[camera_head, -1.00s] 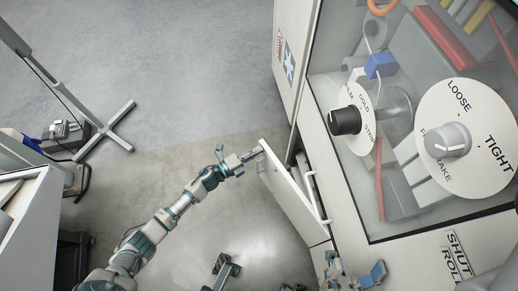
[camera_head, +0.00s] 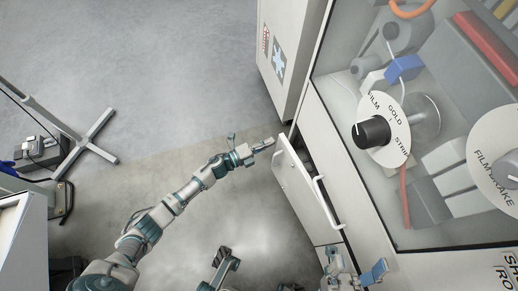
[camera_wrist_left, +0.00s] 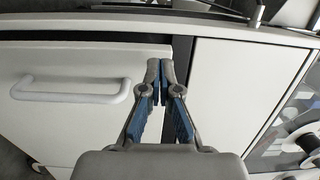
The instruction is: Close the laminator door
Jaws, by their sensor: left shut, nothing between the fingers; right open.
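The laminator door (camera_head: 300,181) is a white panel with a white bar handle (camera_head: 328,204), low on the laminator's side. It stands ajar, with a dark gap at its far end. My left gripper (camera_head: 270,144) is shut and empty at the door's far end, on its outer side. In the left wrist view, the shut fingertips (camera_wrist_left: 160,70) overlap the door's upper right corner; contact is unclear. The door (camera_wrist_left: 60,125) and its handle (camera_wrist_left: 70,97) fill the left there. My right gripper (camera_head: 355,274) is open and empty near the bottom edge of the head view.
The laminator's glass-covered top (camera_head: 420,130) with dials, including a black knob (camera_head: 372,132), stands at right. A white cabinet (camera_head: 292,55) stands beyond the door. A stand (camera_head: 75,140) and white furniture (camera_head: 22,235) are at left.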

